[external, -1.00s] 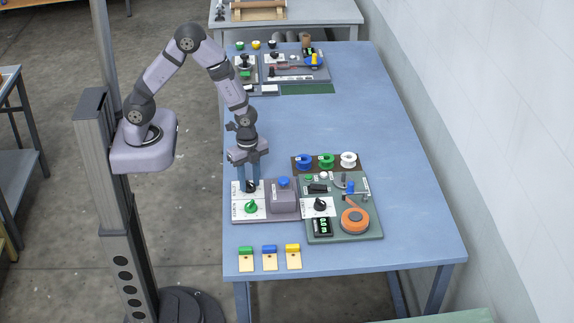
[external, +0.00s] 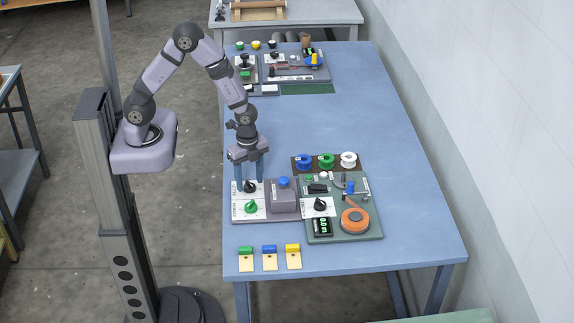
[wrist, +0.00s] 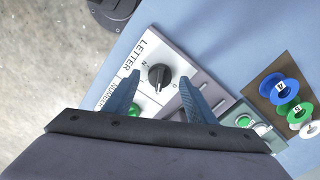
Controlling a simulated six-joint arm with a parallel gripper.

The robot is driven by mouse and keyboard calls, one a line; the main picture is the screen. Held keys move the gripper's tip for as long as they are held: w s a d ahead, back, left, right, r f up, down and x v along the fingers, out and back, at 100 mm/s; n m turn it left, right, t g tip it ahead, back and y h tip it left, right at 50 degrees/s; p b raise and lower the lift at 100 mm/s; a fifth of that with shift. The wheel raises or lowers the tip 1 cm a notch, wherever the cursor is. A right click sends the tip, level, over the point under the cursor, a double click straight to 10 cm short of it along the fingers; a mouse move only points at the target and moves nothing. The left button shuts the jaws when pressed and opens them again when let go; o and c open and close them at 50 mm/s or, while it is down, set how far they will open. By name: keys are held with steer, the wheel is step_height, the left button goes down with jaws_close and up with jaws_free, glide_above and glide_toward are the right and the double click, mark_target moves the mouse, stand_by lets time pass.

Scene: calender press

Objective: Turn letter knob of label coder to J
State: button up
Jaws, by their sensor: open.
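The label coder is a white panel (external: 236,213) at the table's near left. Its black letter knob (external: 250,187) sits at the back, and it also shows in the wrist view (wrist: 159,76), beside the printed word LETTER. Its pointer's exact letter is too small to read. The green number knob (external: 251,206) is just in front of it; in the wrist view it is partly hidden behind a finger. My gripper (external: 249,183) points down, open, with its blue fingers on either side of the letter knob. In the wrist view, gaps separate both fingers from the knob.
A grey block with a blue button (external: 283,182) stands right of the knobs. Further right is a green board (external: 345,228) with a black knob, display and orange reel. Spools (external: 326,160) sit behind, coloured tags (external: 269,258) in front. The table middle is clear.

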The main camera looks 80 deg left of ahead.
mark_target(249, 183)
steer(key=shift+r+b, duration=0.65)
steer(key=shift+r, duration=2.7)
steer(key=n, duration=0.3)
steer(key=shift+s, duration=0.1)
steer(key=s+n, duration=0.1)
steer(key=s+f+n, duration=0.1)
steer(key=s+n, duration=0.1)
steer(key=s+n+g, duration=0.1)
steer(key=n, duration=0.1)
steer(key=shift+s+a+f, duration=0.25)
steer(key=shift+s, duration=0.05)
steer(key=s+a+r+n+t, duration=0.1)
steer(key=s+a+r+n, duration=0.2)
steer(key=s+r+n, duration=0.1)
steer(key=shift+s+r, duration=0.45)
steer(key=shift+s, duration=0.75)
steer(key=shift+c, duration=0.6)
